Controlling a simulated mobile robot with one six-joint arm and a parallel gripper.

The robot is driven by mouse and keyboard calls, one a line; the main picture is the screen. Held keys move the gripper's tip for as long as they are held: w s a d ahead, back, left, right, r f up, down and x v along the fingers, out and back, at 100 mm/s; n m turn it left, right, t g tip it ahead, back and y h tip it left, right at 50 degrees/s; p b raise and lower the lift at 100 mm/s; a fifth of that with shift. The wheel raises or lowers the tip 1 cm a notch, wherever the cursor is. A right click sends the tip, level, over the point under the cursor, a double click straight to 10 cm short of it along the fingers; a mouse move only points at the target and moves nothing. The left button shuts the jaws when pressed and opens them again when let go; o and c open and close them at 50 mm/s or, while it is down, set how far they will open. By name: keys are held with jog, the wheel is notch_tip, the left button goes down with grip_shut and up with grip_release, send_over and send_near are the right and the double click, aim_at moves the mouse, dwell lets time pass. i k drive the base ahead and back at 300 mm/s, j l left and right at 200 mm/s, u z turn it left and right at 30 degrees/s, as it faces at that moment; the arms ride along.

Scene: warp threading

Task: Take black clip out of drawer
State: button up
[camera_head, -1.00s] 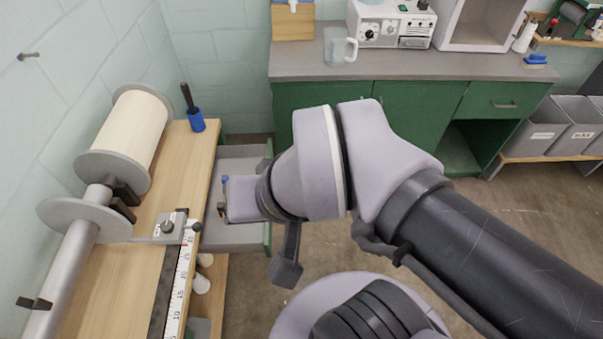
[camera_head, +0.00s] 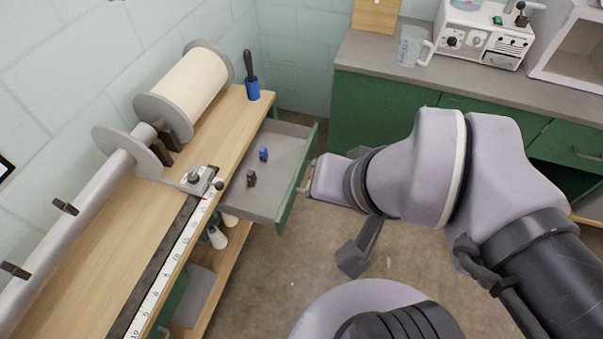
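The drawer (camera_head: 238,203) is pulled open at the right side of the wooden bench, grey inside with a green front. A small dark clip (camera_head: 251,179), black or nearly so, stands on the drawer floor. A blue clip (camera_head: 263,154) stands a little farther back in the same drawer. My gripper (camera_head: 306,176) is at the drawer's green front, to the right of both clips and apart from them. Its fingers are small and mostly hidden by the wrist, so I cannot tell whether they are open or shut. No clip shows in it.
A grey counter (camera_head: 370,70) with a glass jug (camera_head: 411,47) and a white device (camera_head: 486,38) stands behind. Floor is open right of the drawer.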

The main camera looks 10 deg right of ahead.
aim_at(251, 176)
jog(key=i+l+u, duration=0.15)
jog(key=i+u, duration=0.15)
jog(key=u, duration=0.2)
jog(key=i+l+u, duration=0.25)
jog(key=u, duration=0.2)
jog(key=i+l+u, duration=0.2)
jog(key=u, duration=0.3)
jog(key=i+l+u, duration=0.1)
jog(key=l+u, duration=0.4)
